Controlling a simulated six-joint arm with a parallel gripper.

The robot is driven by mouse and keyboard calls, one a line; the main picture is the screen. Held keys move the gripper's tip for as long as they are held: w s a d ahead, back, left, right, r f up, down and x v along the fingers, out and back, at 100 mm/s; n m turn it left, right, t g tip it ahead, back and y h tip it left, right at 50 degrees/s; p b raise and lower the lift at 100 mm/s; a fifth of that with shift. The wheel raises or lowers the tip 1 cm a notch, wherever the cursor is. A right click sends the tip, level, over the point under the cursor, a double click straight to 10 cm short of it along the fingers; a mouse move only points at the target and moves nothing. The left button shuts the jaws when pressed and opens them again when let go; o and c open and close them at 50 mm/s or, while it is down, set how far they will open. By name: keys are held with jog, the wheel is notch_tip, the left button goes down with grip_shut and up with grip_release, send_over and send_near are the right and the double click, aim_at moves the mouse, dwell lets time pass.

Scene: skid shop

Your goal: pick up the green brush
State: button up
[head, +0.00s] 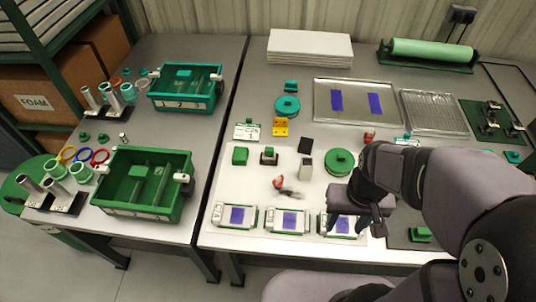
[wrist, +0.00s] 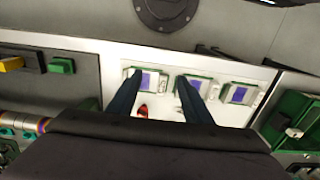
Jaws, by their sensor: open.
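A small green block, which looks like the green brush (head: 420,234), lies on a dark mat at the front right of the table. Its bristles cannot be made out. It also shows at the left of the wrist view (wrist: 62,66), apart from my fingers. My gripper (head: 355,226) is open and empty, left of the brush in the head view, over the rightmost purple-padded frame. In the wrist view my two dark fingers (wrist: 158,76) stand apart above the padded frames.
Padded frames (head: 290,220) line the front edge. A green block (head: 240,155), a green disc (head: 341,162) and a red-tipped item (head: 279,183) lie behind them. A yellow block (wrist: 12,64) is beside the brush. A green bin (head: 145,184) stands on the left table.

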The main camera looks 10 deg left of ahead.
jog(key=shift+r, duration=0.1)
notch_tip(320, 180, up, 5)
jog(key=w+d+f+n+t+h+b, duration=0.2)
jog(key=w+f+n+h+b, duration=0.15)
jog(key=w+n+b, duration=0.35)
notch_tip(320, 180, up, 2)
jog(key=n+t+y+b, duration=0.4)
jog(key=n+t+b, duration=0.9)
jog(key=n, duration=1.6)
send_over(268, 153)
jog(key=s, duration=0.2)
jog(key=g, duration=0.1)
jog(key=shift+h, duration=0.25)
notch_tip(268, 153, down, 18)
jog(key=shift+f, duration=0.25)
jog(key=shift+x, duration=3.7)
jog(key=shift+d, duration=0.15)
